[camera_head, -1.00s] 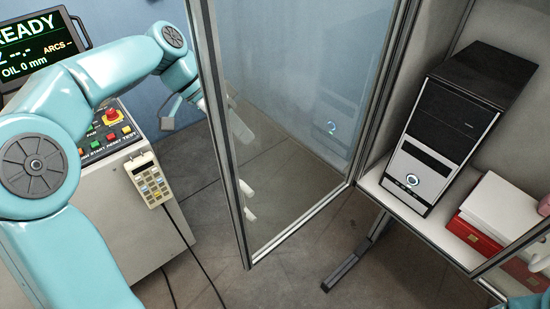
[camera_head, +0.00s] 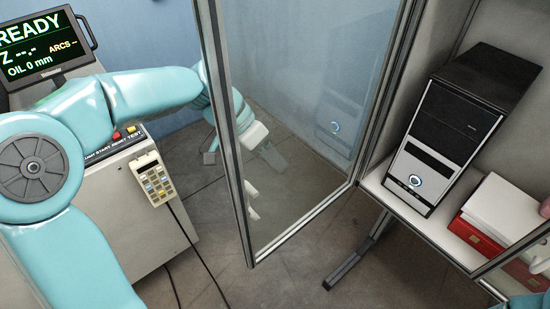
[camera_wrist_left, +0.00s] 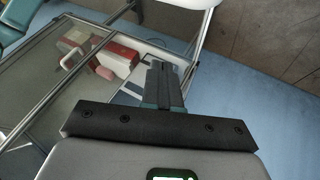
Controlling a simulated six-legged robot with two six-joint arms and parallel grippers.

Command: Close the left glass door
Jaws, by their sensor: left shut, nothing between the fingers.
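The left glass door (camera_head: 290,200) stands open in the head view, its free frame edge near the middle-left and white handle parts (camera_head: 252,212) beside it. My left arm passes behind that edge, and the left gripper (camera_head: 272,158) shows dimly through the glass, partly hidden by the frame. In the left wrist view its fingers (camera_wrist_left: 164,84) are together and empty, close beside a metal frame. I cannot tell whether they touch the door. My right gripper is not in view.
A cabinet shelf holds a computer tower (camera_head: 438,135) and red and white boxes (camera_head: 488,215) at right. A console (camera_head: 140,215) with a screen (camera_head: 38,45) and keypad (camera_head: 153,178) stands at left. Bare floor (camera_head: 300,285) lies below the door.

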